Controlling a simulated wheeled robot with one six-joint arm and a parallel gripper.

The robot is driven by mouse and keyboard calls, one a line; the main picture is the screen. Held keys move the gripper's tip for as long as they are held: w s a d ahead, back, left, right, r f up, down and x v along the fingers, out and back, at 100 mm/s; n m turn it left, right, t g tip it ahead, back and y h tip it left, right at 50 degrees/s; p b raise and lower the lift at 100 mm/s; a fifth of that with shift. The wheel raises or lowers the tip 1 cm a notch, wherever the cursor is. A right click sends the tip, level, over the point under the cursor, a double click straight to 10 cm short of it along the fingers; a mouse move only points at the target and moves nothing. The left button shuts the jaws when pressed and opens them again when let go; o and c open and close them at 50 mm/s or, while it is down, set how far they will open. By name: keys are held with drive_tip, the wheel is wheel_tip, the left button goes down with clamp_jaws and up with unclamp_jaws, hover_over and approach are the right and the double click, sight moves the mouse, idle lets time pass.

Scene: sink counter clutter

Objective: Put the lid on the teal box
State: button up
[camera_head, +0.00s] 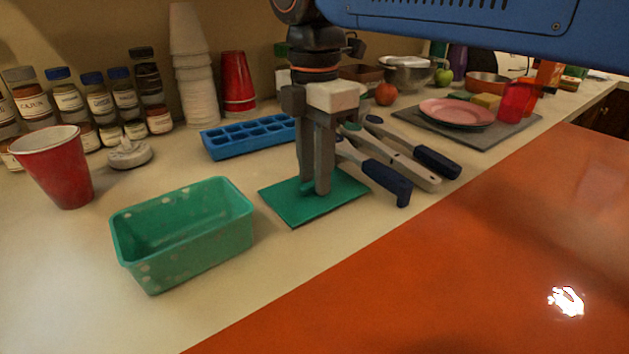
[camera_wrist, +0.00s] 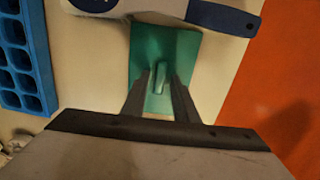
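The teal box (camera_head: 185,248) is an open, empty rectangular tub standing upright on the counter in the head view, left of my gripper. Its lid (camera_head: 340,205) is a flat teal plate lying on the counter to the right of the box; it also shows in the wrist view (camera_wrist: 185,50). A small raised handle (camera_wrist: 160,78) stands at the lid's middle. My gripper (camera_head: 314,186) points straight down over the lid, its fingertips low beside the handle. In the wrist view my gripper (camera_wrist: 160,85) has its fingers apart on both sides of the handle, with slight gaps visible.
A blue ice tray (camera_head: 250,138) lies behind the lid. Utensils with dark blue handles (camera_head: 385,180) lie close to its right. A red cup (camera_head: 58,168) stands left of the box. Spice jars and stacked cups line the wall. The counter's orange front (camera_head: 470,270) lies nearer.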

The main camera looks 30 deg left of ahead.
clamp_jaws()
wheel_tip(320, 180, up, 6)
idle(0.5)
